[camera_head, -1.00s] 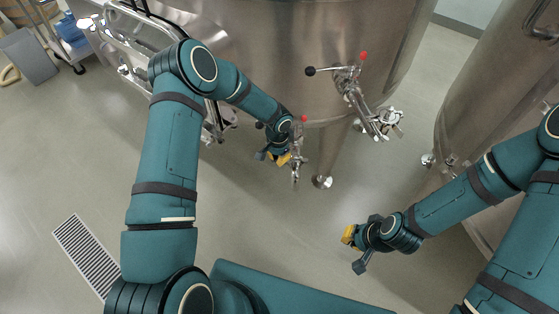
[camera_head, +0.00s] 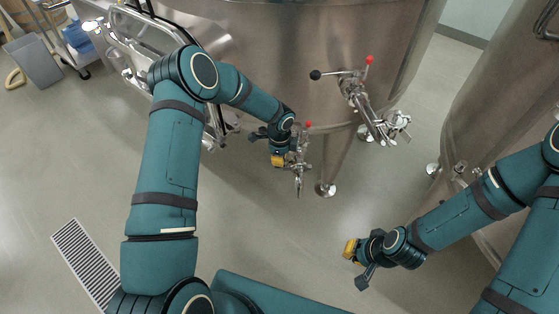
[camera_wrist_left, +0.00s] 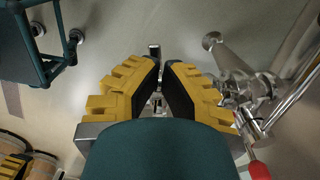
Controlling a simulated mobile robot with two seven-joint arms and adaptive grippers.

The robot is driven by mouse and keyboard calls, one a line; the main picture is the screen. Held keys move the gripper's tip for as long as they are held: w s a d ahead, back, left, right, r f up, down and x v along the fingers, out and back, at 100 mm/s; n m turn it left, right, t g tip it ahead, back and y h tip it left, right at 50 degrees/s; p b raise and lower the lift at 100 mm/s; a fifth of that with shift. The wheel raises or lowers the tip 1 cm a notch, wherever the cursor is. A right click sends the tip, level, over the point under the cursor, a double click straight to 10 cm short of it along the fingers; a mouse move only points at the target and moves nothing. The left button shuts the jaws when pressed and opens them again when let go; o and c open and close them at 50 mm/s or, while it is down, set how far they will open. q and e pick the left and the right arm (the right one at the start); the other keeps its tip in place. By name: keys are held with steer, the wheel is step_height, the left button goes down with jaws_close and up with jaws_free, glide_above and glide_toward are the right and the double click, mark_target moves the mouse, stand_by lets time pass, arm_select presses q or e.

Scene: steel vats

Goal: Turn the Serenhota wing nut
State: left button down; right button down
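A slim steel valve (camera_head: 300,165) with a red-tipped handle hangs low on the vat. It shows to the right of my left fingers in the left wrist view (camera_wrist_left: 243,88). My left gripper (camera_head: 273,150) is just left of this valve in the head view. In the left wrist view its yellow, black-padded fingers (camera_wrist_left: 160,65) are apart with a narrow gap. A small metal piece (camera_wrist_left: 154,50) shows past the fingertips, and more metal shows between them; I cannot tell whether either is the wing nut. My right gripper (camera_head: 357,264) is open and empty over the floor.
The steel vat (camera_head: 310,50) stands behind the valve, on legs. A larger valve assembly (camera_head: 368,112) with black and red knobs juts out to the right. A second vat (camera_head: 490,100) is near my right arm. A floor grate (camera_head: 85,262) lies at left.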

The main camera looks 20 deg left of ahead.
arm_select(q)
steer(key=m, duration=0.4)
steer(key=w+m, duration=0.1)
steer(key=m, duration=0.3)
steer(key=w+d+m+b, duration=0.1)
steer(key=m, duration=0.3)
stand_by(0.5)
steer(key=c, duration=1.1)
jaws_free()
steer(key=shift+w, duration=0.1)
step_height(320, 180, up, 12)
steer(key=shift+f, duration=0.1)
